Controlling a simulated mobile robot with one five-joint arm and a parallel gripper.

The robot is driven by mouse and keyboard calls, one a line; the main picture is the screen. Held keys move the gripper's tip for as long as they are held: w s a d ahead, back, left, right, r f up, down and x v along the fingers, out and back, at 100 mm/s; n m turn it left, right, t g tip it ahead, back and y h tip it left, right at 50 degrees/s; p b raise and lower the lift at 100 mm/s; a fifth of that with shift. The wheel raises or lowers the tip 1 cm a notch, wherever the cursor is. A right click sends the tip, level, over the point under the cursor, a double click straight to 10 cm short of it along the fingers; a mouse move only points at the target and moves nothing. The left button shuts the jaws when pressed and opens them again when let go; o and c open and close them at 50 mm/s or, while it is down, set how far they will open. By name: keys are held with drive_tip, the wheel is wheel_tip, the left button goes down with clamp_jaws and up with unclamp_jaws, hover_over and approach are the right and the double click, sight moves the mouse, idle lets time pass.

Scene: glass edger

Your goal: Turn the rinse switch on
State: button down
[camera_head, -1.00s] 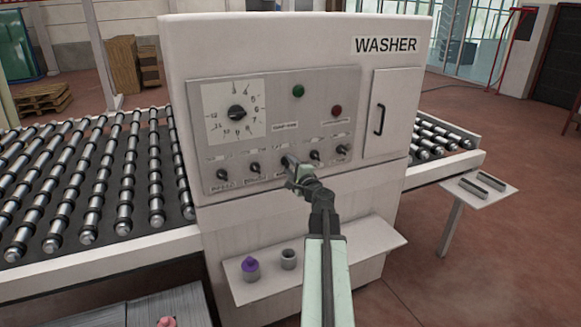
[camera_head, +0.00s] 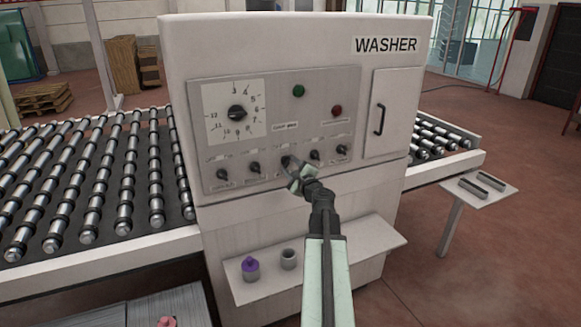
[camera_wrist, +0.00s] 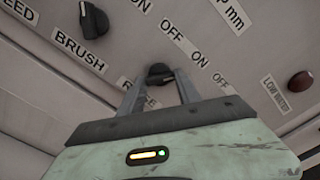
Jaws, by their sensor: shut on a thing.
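The white WASHER machine (camera_head: 270,50) has a grey control panel with a row of black knobs along its lower part. My gripper (camera_head: 290,169) reaches the middle knob (camera_head: 286,161) of that row from below. In the wrist view, my gripper (camera_wrist: 160,88) has its two fingers on either side of the black knob (camera_wrist: 160,71) and is shut on it. OFF and ON labels sit above the knob. Which one it points at is hard to tell.
The neighbouring BRUSH knob (camera_wrist: 92,20) is to the left. A large dial (camera_head: 237,112) and a green button (camera_head: 299,91) are higher on the panel. A shelf (camera_head: 350,258) holds a purple-topped container (camera_head: 250,268) below.

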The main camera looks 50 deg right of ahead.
drive_tip(key=shift+f, duration=0.1)
drive_tip(key=c, duration=0.9)
unclamp_jaws()
drive_tip(key=shift+o, duration=0.2)
drive_tip(key=v, duration=0.8)
